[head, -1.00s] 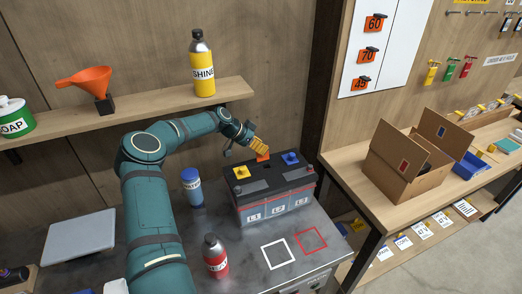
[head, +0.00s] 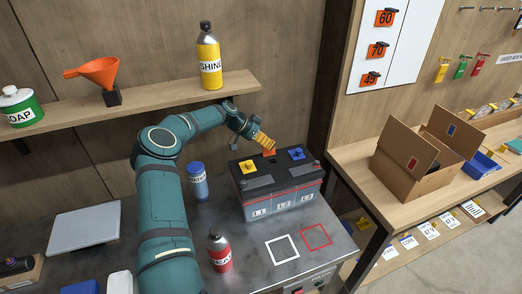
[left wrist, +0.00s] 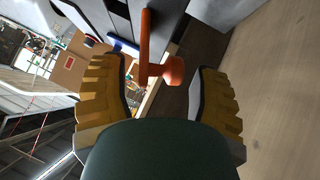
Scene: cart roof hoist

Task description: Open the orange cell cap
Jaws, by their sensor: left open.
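The orange cell cap (head: 270,152) is at the rear of the dark battery top (head: 276,172), between the yellow cap (head: 248,167) and the blue cap (head: 297,153). My left gripper (head: 265,141) is directly behind and above the orange cap and partly hides it. In the left wrist view the orange cap (left wrist: 145,45) shows edge-on as a thin plate with a round knob. The knob lies between the yellow fingers of my open left gripper (left wrist: 170,88), with gaps on both sides. I cannot tell whether the cap is seated or raised. My right gripper is out of view.
A blue-capped bottle (head: 198,185) stands left of the battery, and a red bottle (head: 219,254) stands in front. A shelf (head: 160,104) holding a yellow bottle (head: 209,58) and an orange funnel (head: 98,72) runs behind my arm.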

